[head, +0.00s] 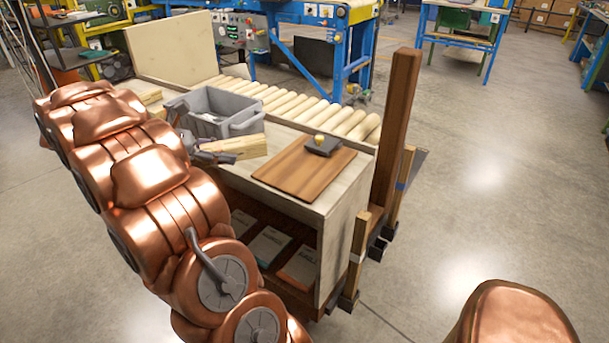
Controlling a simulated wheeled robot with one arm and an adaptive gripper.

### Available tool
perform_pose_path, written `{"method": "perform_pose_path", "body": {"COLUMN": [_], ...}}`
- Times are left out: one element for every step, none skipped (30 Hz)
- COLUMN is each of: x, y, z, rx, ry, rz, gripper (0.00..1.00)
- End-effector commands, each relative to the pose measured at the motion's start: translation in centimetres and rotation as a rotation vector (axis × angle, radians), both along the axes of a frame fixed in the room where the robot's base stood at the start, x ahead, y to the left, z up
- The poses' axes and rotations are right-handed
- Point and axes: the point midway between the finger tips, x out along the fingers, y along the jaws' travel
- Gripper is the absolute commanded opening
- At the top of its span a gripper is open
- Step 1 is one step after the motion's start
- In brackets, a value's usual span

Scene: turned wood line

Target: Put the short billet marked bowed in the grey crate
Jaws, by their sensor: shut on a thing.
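My gripper (218,157) is shut on a short pale wood billet (243,146), which sticks out to the right of the jaws. The billet is in front of the grey crate (245,127), low over the bench top. I cannot tell whether it touches the bench, and no mark on it can be read. The crate stands open on the bench with some grey things inside, too small to make out. My arm hides the bench to the left of the gripper.
More pale wood (150,96) lies left of the crate. Pale rollers (310,106) run behind. A tall brown post (397,120) stands at the right end.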

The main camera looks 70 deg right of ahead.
Motion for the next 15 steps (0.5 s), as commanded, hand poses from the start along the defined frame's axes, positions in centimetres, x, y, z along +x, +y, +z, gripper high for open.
{"method": "perform_pose_path", "body": {"x": [-0.8, -1.2, -1.5, -1.8, -1.9, -2.2, -2.3, -2.6, -3.0, -3.3, -3.6, -4.1, -4.5, -4.9, -5.4], "y": [0.2, 0.5, 0.8, 0.9, 1.0, 1.1, 1.0, 0.8, 0.4, 0.0, -0.4, -1.1, -1.6, -2.2, -2.8], "z": [-1.2, -1.6, -2.1, -2.3, -2.4, -2.6, -2.7, -2.7, -2.8, -2.8, -2.8, -2.9, -3.0, -3.0, -3.2], "rx": [-0.004, -0.002, -0.003, -0.002, -0.002, -0.001, -0.002, -0.002, -0.002, -0.002, -0.003, -0.001, -0.002, -0.002, -0.001], "ry": [0.004, 0.003, 0.002, 0.001, 0.000, -0.001, -0.001, -0.002, -0.001, -0.002, -0.001, 0.000, 0.000, 0.001, 0.000], "rz": [-0.049, -0.071, -0.097, -0.112, -0.123, -0.135, -0.141, -0.145, -0.148, -0.150, -0.150, -0.150, -0.150, -0.149, -0.147], "gripper": [0.02, 0.02, 0.02, 0.02, 0.02, 0.02, 0.02, 0.02, 0.02, 0.02, 0.02, 0.02, 0.02, 0.02, 0.02]}}
